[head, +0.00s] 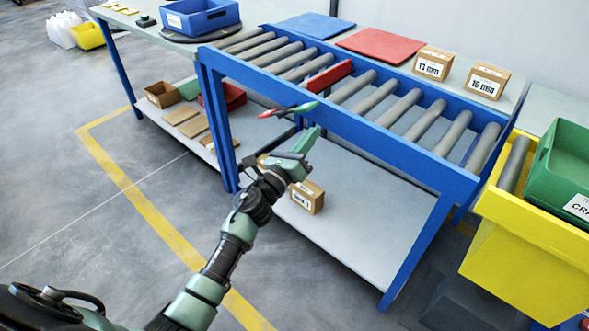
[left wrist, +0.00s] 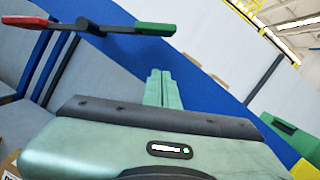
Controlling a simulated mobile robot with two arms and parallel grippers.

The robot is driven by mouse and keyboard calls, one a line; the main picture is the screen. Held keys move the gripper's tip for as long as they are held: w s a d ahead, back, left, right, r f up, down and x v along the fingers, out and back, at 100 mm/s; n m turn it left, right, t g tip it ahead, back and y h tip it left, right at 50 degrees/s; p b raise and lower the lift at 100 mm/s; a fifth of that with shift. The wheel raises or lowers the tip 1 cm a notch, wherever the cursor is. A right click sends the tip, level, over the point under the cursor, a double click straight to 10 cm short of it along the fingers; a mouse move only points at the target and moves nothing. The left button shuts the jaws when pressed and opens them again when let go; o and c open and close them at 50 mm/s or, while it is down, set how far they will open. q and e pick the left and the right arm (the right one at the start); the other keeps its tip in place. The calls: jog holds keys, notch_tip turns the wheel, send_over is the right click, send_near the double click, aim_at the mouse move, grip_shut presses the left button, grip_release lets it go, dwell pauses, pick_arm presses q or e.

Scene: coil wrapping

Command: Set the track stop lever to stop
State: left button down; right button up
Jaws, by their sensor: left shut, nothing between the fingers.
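The track stop lever (head: 287,111) is on the blue front side of the roller track (head: 390,140). It has a red end at left, a dark hub and a green end at right. A red stop bar (head: 328,76) lies across the track between rollers. My left gripper (head: 309,139) is shut and empty, just below the green end. Its fingers (left wrist: 161,88) appear apart from the lever in the left wrist view. My right gripper is not in view.
A cardboard box (head: 307,197) stands on the lower shelf (head: 345,240) beyond my left arm. A yellow stand (head: 530,260) with a green crate (head: 570,170) is at the right. A blue bin (head: 200,17) sits at the back left. Floor at the left is open.

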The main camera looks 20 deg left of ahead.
pick_arm(q)
jog(key=v, duration=0.9)
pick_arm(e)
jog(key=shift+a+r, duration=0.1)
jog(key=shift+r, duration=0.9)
